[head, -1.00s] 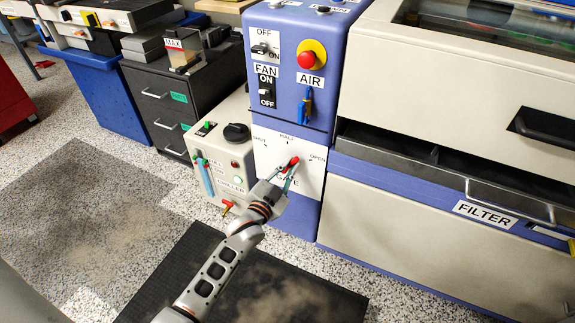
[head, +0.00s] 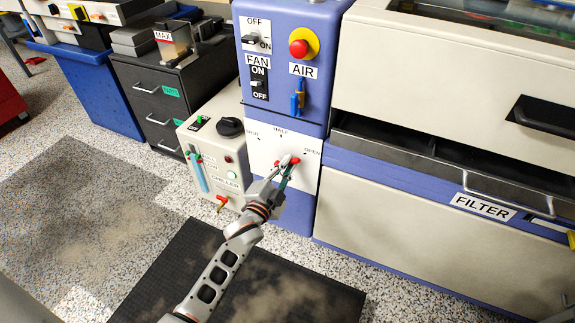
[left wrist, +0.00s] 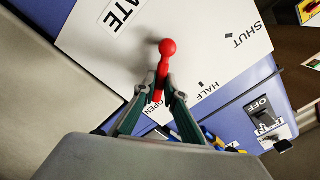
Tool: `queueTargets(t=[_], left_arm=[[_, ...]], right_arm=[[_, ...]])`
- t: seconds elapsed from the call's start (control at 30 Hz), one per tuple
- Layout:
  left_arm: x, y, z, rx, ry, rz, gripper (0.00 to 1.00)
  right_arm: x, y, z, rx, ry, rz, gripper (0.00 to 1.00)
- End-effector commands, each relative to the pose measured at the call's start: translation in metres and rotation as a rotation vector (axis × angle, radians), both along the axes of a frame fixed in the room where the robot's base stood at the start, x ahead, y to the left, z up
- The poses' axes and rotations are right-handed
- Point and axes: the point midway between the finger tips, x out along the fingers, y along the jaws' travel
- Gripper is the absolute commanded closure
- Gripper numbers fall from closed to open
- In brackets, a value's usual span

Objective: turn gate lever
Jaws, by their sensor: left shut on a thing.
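The red gate lever (head: 277,162) is on a white panel (head: 262,152) marked SHUT, HALF and OPEN, low on the blue column. In the left wrist view the lever (left wrist: 167,49) shows a round red end and a narrow arm running toward the OPEN label. My left gripper (head: 287,162) reaches it from below in the head view. In the left wrist view my left gripper (left wrist: 159,88) has its two fingers closed around the narrow arm. The fingers hide part of the lever and the GATE label in the head view. My right gripper is not in view.
Above the panel are a blue AIR handle (head: 297,100), a red button (head: 299,48) and a FAN switch (head: 259,84). A cream box (head: 222,142) with a red-handled tap stands left. The FILTER cabinet (head: 420,220) stands right. A dark mat (head: 300,290) lies in front.

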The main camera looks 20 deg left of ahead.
Motion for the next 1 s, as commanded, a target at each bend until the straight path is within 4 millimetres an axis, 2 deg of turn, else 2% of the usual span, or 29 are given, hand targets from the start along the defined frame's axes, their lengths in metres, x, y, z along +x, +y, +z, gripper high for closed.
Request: queueTargets(t=[0.2, 0.23, 0.27, 0.3, 0.67, 0.87, 1.0], left_arm=[[-0.001, 0.000, -0.003, 0.009, 0.006, 0.001, 1.00], [-0.001, 0.000, -0.003, 0.009, 0.006, 0.001, 0.82], [-0.001, 0.000, -0.003, 0.008, 0.006, 0.001, 0.74], [-0.001, 0.000, -0.003, 0.007, 0.006, 0.001, 0.72], [0.000, 0.000, 0.001, 0.005, 0.002, 0.000, 0.72], [0.000, 0.000, 0.026, 0.006, -0.002, -0.001, 0.72], [-0.001, 0.000, 0.054, 0.007, -0.004, -0.001, 0.72]], right_arm=[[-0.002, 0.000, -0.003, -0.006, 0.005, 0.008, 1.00], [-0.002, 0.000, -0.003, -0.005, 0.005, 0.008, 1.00], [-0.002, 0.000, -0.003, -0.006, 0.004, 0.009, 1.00], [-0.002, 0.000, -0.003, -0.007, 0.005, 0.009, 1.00], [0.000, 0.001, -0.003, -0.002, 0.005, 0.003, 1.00], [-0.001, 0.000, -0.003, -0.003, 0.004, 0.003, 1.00], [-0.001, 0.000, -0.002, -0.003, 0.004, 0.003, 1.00]])
